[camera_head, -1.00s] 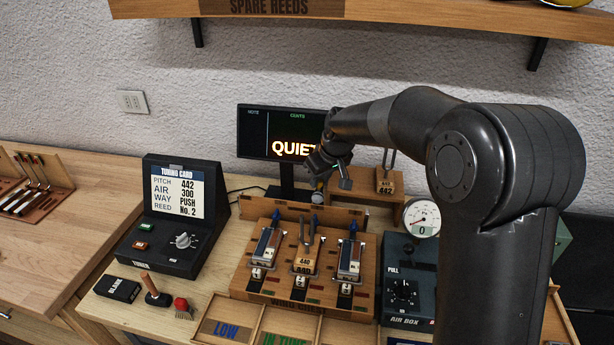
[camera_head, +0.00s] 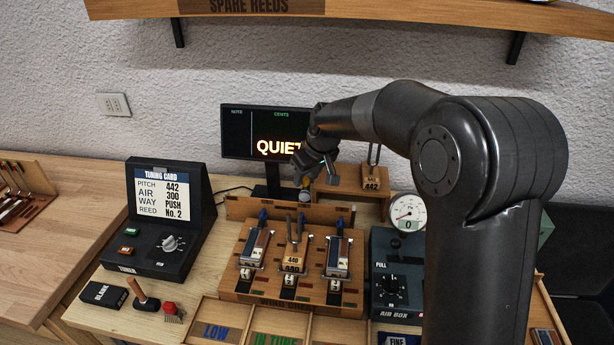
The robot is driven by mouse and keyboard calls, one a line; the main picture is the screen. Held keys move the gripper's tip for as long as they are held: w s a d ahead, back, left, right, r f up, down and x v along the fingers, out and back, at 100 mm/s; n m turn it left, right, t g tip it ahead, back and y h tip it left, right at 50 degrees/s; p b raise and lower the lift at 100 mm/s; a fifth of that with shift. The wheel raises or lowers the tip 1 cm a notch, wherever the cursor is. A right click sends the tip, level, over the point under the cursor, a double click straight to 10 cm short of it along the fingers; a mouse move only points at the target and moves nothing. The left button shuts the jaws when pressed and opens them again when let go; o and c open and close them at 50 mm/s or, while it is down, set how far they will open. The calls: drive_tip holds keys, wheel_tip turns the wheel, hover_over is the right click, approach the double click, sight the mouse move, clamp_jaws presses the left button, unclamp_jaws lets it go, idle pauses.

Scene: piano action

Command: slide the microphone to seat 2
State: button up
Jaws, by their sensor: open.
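A small grey rounded tip (camera_head: 305,196), which looks like the microphone, shows at the rail (camera_head: 240,209) behind the wind chest (camera_head: 255,290). It stands roughly behind the middle seat. The chest has three seats side by side; the middle one, which I take as seat 2 (camera_head: 290,281), has its number too small to read. My gripper (camera_head: 318,180) is open, pointing down just above the grey tip.
A 440 tuning fork block (camera_head: 294,257) stands mid-chest between two reeds. A 442 fork block (camera_head: 372,183) stands on a wooden stand behind. The monitor (camera_head: 262,133) reads QUIET. The tuner (camera_head: 162,220) is left, the air box (camera_head: 396,280) right.

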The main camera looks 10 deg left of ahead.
drive_tip(key=v, duration=1)
drive_tip(key=shift+s+d+r, duration=0.1)
drive_tip(key=s+d+r+m+t+h, duration=0.1)
drive_tip(key=s+d+r+m, duration=0.1)
drive_tip(key=s+d, duration=0.55)
drive_tip(key=s+d+r+m+h, duration=0.1)
drive_tip(key=s+d+r+m, duration=0.15)
drive_tip(key=s+d, duration=0.55)
drive_tip(key=s+d+f+m, duration=0.2)
drive_tip(key=s+d, duration=0.1)
drive_tip(key=s, duration=0.5)
drive_tip(key=s+d+f+m+t+h, duration=0.1)
drive_tip(key=s+d+f+m, duration=0.1)
drive_tip(key=s, duration=0.6)
drive_tip(key=shift+d+f, duration=0.7)
drive_tip(key=shift+d, duration=0.25)
